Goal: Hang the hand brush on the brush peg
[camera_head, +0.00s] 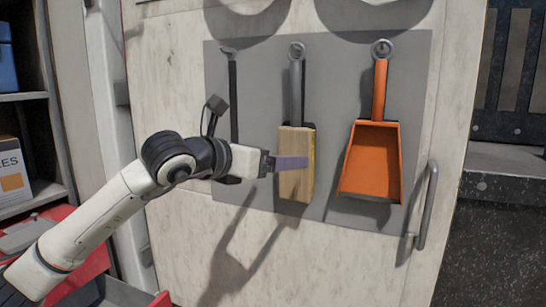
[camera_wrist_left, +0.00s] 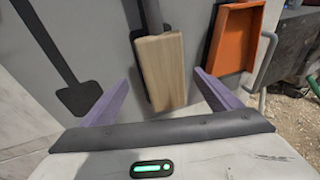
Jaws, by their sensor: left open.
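The hand brush (camera_head: 295,165) has a pale wooden block and a grey handle (camera_head: 296,90). It hangs upright against the grey panel, with its handle top at the round middle brush peg (camera_head: 297,50). Whether the peg passes through the handle is too small to tell. My left gripper (camera_head: 290,163) is open in front of the block, one purple finger overlapping it in the head view. In the left wrist view the block (camera_wrist_left: 163,72) shows between and beyond the spread fingers (camera_wrist_left: 160,100), with no clear contact. My right gripper is not in view.
An orange dustpan (camera_head: 371,165) hangs on the peg to the right. A dark long-handled tool shape (camera_head: 233,100) is on the panel at left. A grey door handle (camera_head: 428,205) sticks out at lower right. Shelves and a red box (camera_head: 35,235) stand at left.

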